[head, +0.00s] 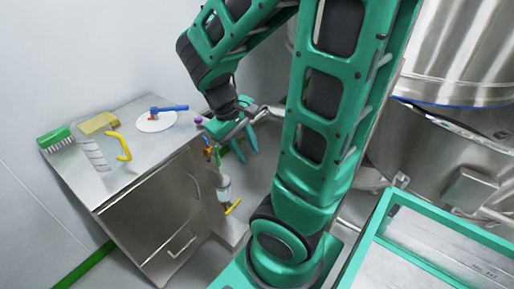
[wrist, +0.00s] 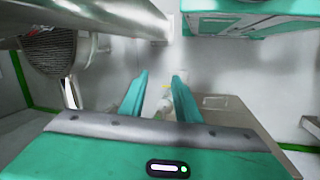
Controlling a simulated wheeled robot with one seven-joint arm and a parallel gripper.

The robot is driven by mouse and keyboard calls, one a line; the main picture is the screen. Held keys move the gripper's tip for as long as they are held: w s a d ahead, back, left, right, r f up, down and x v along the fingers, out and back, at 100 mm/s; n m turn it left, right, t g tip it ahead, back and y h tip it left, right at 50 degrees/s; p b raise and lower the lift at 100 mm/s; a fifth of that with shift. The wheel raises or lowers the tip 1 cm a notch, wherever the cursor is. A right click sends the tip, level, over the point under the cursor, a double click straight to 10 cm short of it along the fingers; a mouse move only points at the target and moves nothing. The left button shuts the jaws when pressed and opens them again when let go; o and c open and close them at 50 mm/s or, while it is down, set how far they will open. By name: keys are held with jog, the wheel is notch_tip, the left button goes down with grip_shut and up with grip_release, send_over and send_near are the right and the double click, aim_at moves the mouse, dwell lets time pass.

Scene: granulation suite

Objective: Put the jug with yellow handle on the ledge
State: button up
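A small clear or pale vessel (head: 224,188) with a yellow part by its base, probably the jug, stands low beside the steel cabinet. It also shows small between my fingers in the wrist view (wrist: 164,101), with a yellow bit at its far side. My gripper (head: 246,152) is open and empty above it, fingers pointing down and apart in the wrist view (wrist: 160,82). Which surface is the ledge is not clear.
The steel cabinet top (head: 122,185) also holds a green brush (head: 54,138), a yellow sponge (head: 98,123), a white disc (head: 156,122) with a blue-handled tool, and a purple knob (head: 198,119). Large steel vessels (head: 455,60) stand at right. A teal-framed tray (head: 378,232) is at lower right.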

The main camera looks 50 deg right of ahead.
jog(key=s+a+r+m+t+y, duration=0.1)
jog(key=s+a+r+m+y, duration=0.1)
jog(key=s+r+m+y, duration=0.1)
jog(key=s+r+m, duration=0.1)
jog(key=s+r, duration=0.1)
jog(key=s, duration=0.1)
jog(key=shift+s+r+m, duration=0.15)
jog(key=shift+r+m, duration=0.1)
jog(key=shift+m, duration=0.05)
jog(key=o, duration=0.4)
jog(key=shift+s+a+r, duration=0.15)
jog(key=shift+s+a, duration=0.05)
jog(key=shift+c, duration=0.2)
jog(key=o, duration=0.5)
jog(key=shift+t, duration=0.3)
jog(key=o, duration=0.9)
jog(key=shift+o, duration=0.2)
jog(key=n+t+y, duration=0.6)
jog(key=n+t, duration=0.5)
jog(key=t, duration=0.1)
send_near(95, 128)
jog(key=shift+w+a+f, duration=0.1)
jog(key=shift+w+a, duration=0.3)
jog(key=shift+a, duration=0.45)
jog(key=shift+w+a+f, duration=0.1)
jog(key=shift+w+a, duration=0.3)
jog(key=shift+a, duration=0.4)
jog(key=shift+w+a+f, duration=0.15)
jog(key=shift+w+a, duration=0.3)
jog(key=shift+a, duration=0.4)
